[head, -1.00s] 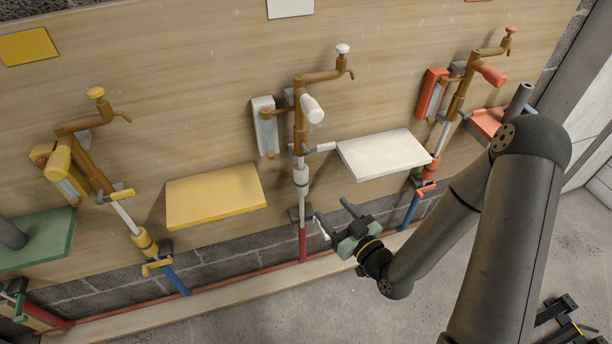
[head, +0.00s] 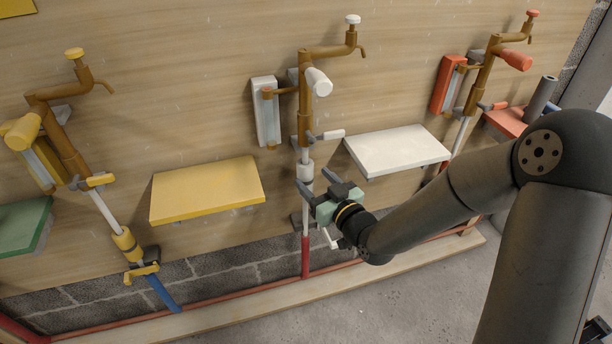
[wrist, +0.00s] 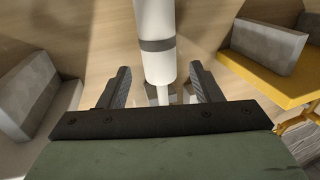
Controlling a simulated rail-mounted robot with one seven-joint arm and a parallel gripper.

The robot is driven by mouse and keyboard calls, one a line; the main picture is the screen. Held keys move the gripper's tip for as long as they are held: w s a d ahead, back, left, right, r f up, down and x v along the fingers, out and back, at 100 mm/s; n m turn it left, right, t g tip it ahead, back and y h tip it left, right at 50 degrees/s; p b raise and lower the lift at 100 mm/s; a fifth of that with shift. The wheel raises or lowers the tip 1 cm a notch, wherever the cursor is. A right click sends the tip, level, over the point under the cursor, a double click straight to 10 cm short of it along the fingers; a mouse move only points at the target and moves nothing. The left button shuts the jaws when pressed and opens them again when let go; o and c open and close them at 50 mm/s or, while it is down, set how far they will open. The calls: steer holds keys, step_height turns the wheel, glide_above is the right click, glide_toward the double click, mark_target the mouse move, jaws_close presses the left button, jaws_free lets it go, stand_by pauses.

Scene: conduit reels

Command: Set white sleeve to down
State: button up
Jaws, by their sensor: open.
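The white sleeve (head: 304,169) is on the thin upright pipe of the middle station, below the brown tap body and above the red pipe. In the wrist view the white sleeve (wrist: 156,35) is a pale cylinder with a grey band, entering from the top edge. My gripper (head: 317,183) is open by the sleeve's lower part in the head view and hides some of the pipe there. In the wrist view my gripper's fingers (wrist: 160,88) stand either side of the line of the sleeve, with gaps. I see no contact.
A white shelf (head: 398,154) is right of the pipe, a yellow shelf (head: 207,190) left. A white-tipped lever (head: 329,135) is just above my gripper. The red pipe (head: 305,258) runs below. Yellow (head: 126,245) and red stations (head: 487,77) flank the middle one.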

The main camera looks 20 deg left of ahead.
mark_target(310, 175)
steer(key=x, duration=0.4)
steer(key=shift+w+a, duration=0.3)
